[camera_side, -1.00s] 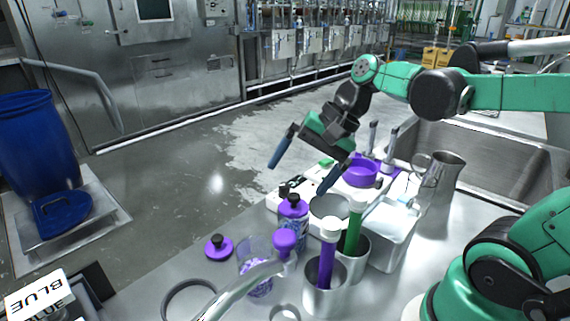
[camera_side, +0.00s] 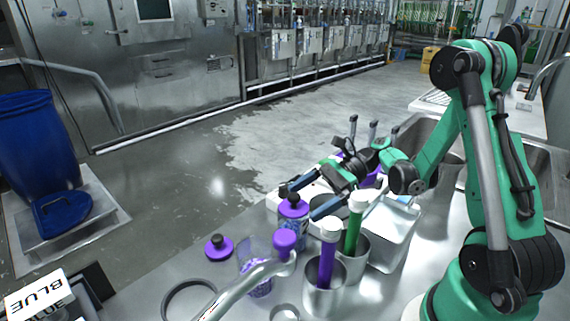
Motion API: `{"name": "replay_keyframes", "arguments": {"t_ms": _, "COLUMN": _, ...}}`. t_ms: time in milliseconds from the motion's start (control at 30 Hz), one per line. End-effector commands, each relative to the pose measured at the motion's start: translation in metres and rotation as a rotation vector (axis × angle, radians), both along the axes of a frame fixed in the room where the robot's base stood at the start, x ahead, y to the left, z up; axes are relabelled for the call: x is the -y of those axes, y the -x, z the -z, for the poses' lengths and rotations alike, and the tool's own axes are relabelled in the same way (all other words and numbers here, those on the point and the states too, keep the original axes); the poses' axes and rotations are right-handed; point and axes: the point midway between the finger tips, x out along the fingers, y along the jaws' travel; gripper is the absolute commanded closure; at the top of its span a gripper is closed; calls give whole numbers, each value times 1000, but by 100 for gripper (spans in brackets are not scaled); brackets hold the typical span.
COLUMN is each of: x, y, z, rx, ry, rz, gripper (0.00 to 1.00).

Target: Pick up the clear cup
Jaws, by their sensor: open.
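The clear cup (camera_side: 252,258) stands upright on the steel bench, with purple bits inside it. A curved steel pipe and a purple knob (camera_side: 285,241) cover part of its front and right side. My gripper (camera_side: 302,203) is open, its two dark blue fingers pointing left and spread around the upper part of a purple-capped bottle (camera_side: 292,212). I cannot tell whether the fingers touch that bottle. The gripper is behind, to the right of and above the clear cup, apart from it.
Steel beakers with a purple tube (camera_side: 327,265) and a green tube (camera_side: 353,233) stand right of the cup. A purple lid (camera_side: 219,247) lies to its left, and a metal ring (camera_side: 188,301) in front. A sink (camera_side: 540,165) is at the back right.

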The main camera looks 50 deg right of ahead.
Motion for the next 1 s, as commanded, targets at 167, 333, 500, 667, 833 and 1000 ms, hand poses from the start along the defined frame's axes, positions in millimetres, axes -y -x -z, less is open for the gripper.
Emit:
{"name": "replay_keyframes", "arguments": {"t_ms": 167, "x": -23, "y": -10, "z": 10, "rx": 0, "ry": 0, "rz": -7, "gripper": 0}}
{"name": "replay_keyframes", "arguments": {"t_ms": 333, "x": -38, "y": -18, "z": 16, "rx": -1, "ry": 0, "rz": -4, "gripper": 0}}
{"name": "replay_keyframes", "arguments": {"t_ms": 500, "x": -42, "y": -20, "z": 18, "rx": 1, "ry": 0, "rz": 0, "gripper": 0}}
{"name": "replay_keyframes", "arguments": {"t_ms": 667, "x": -41, "y": -19, "z": 18, "rx": 0, "ry": 0, "rz": 0, "gripper": 6}}
{"name": "replay_keyframes", "arguments": {"t_ms": 833, "x": -41, "y": -19, "z": 18, "rx": 0, "ry": 1, "rz": 0, "gripper": 54}}
{"name": "replay_keyframes", "arguments": {"t_ms": 1000, "x": -41, "y": -19, "z": 18, "rx": 0, "ry": 1, "rz": 0, "gripper": 100}}
